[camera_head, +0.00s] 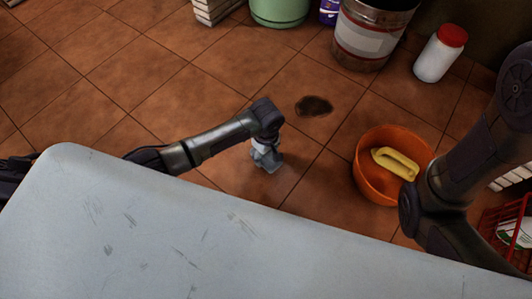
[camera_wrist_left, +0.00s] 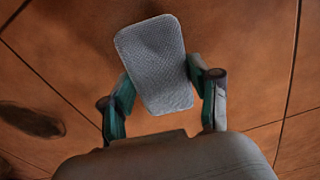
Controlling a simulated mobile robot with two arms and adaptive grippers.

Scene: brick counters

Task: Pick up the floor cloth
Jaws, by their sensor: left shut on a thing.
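The floor cloth (camera_wrist_left: 155,62) is a grey, woven, flat piece with rounded corners. In the left wrist view it sits between the two fingers of my left gripper (camera_wrist_left: 165,100), which is shut on it. In the head view my left gripper (camera_head: 265,150) points down at the tiled floor, and part of the grey cloth (camera_head: 268,162) shows at its tip. I cannot tell whether the cloth touches the floor. My right arm comes in at the right of the head view; its gripper is not in view.
A dark stain (camera_head: 314,106) lies on the tiles. An orange bowl (camera_head: 366,185) holds a yellow-handled thing (camera_head: 395,163). A metal bucket (camera_head: 366,42), a white bottle with red cap (camera_head: 438,56) and a green container (camera_head: 280,10) stand behind. A red basket (camera_head: 490,228) is at right.

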